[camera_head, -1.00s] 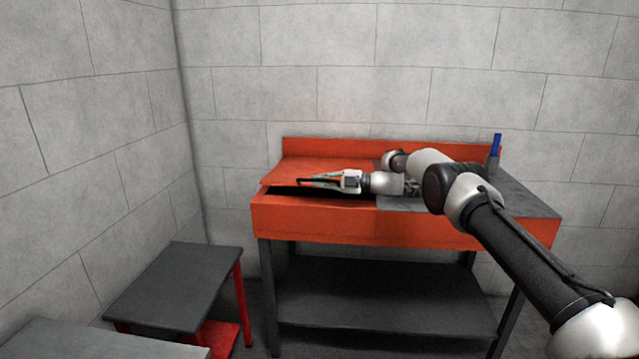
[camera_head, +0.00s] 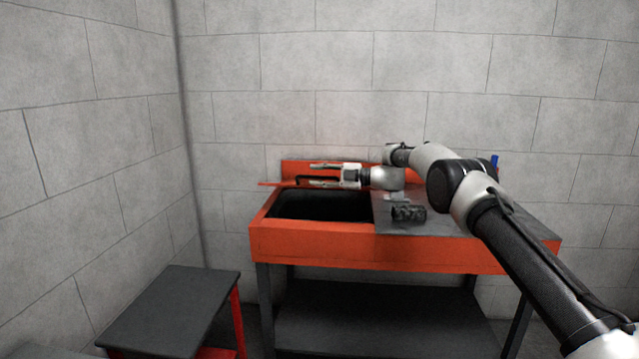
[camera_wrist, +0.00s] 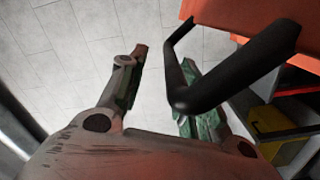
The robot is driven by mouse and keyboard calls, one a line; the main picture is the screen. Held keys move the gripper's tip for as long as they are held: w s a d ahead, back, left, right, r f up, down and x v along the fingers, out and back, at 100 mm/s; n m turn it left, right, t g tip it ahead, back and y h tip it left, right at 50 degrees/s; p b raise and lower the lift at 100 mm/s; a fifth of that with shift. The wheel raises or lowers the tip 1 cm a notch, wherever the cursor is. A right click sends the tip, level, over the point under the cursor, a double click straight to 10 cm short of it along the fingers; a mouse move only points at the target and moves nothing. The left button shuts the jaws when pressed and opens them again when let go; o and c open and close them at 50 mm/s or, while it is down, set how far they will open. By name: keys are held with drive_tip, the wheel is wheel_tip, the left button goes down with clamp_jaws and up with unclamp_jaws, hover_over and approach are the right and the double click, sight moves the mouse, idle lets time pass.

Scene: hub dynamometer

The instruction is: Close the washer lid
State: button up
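The orange washer lid (camera_head: 275,184) is raised and shows almost edge-on above the dark open basin (camera_head: 320,205) of the orange washer (camera_head: 310,240). In the wrist view the lid's orange panel (camera_wrist: 222,16) is at the upper right, with a black bar handle (camera_wrist: 245,72) on it. My gripper (camera_head: 314,176) is at the lid, level with its handle. In the wrist view my gripper (camera_wrist: 163,60) has its fingers spread apart. The handle crosses in front of the right finger and hides part of it. I see no firm grasp.
A dark ribbed cylinder (camera_head: 408,213) lies on the grey worktop (camera_head: 460,222) right of the basin. A blue item (camera_head: 494,161) stands at its back right. A low dark table (camera_head: 175,300) stands at the front left. A block wall is close behind the washer.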

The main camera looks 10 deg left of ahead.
drive_tip(key=d+f, duration=0.1)
drive_tip(key=d, duration=0.8)
drive_tip(key=shift+w+d+f, duration=0.2)
drive_tip(key=shift+c, duration=0.4)
